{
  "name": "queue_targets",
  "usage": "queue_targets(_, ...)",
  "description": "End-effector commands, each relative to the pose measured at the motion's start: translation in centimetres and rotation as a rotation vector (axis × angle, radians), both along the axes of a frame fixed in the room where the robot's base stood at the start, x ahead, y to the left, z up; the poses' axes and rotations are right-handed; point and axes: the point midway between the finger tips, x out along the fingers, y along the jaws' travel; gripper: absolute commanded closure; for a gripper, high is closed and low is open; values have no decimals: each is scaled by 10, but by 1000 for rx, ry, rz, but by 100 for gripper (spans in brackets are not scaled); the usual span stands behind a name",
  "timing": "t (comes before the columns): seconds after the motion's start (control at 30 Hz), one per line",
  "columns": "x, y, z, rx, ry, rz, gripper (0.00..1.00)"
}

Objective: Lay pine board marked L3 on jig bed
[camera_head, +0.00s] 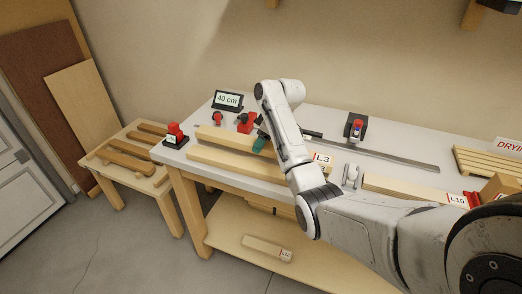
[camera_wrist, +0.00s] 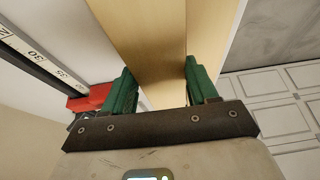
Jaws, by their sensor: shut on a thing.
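The pine board marked L3 (camera_head: 222,137) is long and pale, with its label (camera_head: 322,159) near its right end. My gripper (camera_head: 261,143) is shut on this board left of its middle; my arm hides part of it. In the wrist view the board (camera_wrist: 155,40) runs between the green fingers of my gripper (camera_wrist: 162,88). A ruler strip (camera_wrist: 35,55) and a red block (camera_wrist: 90,99) lie left of it there. I cannot clearly make out the jig bed's outline or whether the board touches a surface.
Another pale beam (camera_head: 235,166) lies along the bench's front. A board marked L10 (camera_head: 410,189) lies right; one marked L12 (camera_head: 262,246) is on the lower shelf. A display reading 40 cm (camera_head: 228,99) stands behind. A low table (camera_head: 117,171) with several dark-topped pieces is left.

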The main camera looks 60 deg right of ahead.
Motion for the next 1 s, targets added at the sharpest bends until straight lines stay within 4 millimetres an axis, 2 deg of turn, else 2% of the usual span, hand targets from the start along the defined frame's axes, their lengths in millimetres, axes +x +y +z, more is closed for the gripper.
queue_targets(0.27, 8, -10, -13, -2, -1, -1, 100)
queue_targets(0.5, 8, -10, -41, 0, -1, -1, 100)
queue_targets(0.9, 9, -10, -48, -2, -2, -1, 100)
queue_targets(0.93, 8, -9, -48, -1, 0, -1, 40)
queue_targets(1.0, 8, -9, -48, 0, 0, -1, 33)
